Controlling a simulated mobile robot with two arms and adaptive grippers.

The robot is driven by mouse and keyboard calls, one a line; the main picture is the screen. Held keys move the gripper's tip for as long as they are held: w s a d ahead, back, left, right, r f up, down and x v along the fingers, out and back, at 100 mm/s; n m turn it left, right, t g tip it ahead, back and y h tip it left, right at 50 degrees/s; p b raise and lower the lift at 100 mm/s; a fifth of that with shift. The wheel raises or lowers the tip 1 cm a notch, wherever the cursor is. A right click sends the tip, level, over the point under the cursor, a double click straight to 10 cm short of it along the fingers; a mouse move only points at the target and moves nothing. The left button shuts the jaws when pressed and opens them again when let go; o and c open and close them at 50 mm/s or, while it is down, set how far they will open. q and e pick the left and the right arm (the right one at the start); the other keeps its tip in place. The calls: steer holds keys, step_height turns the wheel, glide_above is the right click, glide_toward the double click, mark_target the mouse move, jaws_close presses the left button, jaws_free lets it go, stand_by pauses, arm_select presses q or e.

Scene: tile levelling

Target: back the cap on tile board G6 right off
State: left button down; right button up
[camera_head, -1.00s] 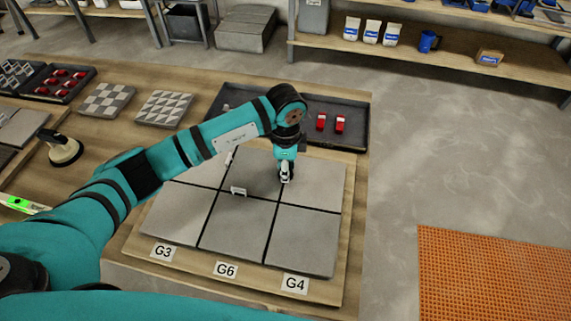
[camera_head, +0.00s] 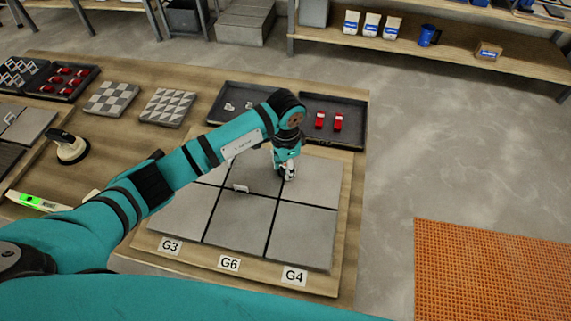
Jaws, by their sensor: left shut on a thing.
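The tile board (camera_head: 338,232) carries several grey tiles in two rows, with labels G3 (camera_head: 170,246), G6 (camera_head: 229,263) and G4 (camera_head: 294,276) along its front edge. My left gripper (camera_head: 288,173) points down at the seam between the back middle and back right tiles. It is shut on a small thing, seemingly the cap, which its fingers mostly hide. A white clip (camera_head: 240,188) stands in the seam between the two middle tiles, left of the gripper. My left forearm covers part of the back left tile. My right gripper is not in view.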

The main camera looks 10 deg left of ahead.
arm_select(q)
steer(key=shift+w+r, duration=0.1)
steer(key=c, duration=1)
jaws_free()
step_height(320, 180, up, 7)
steer(key=shift+r, duration=0.2)
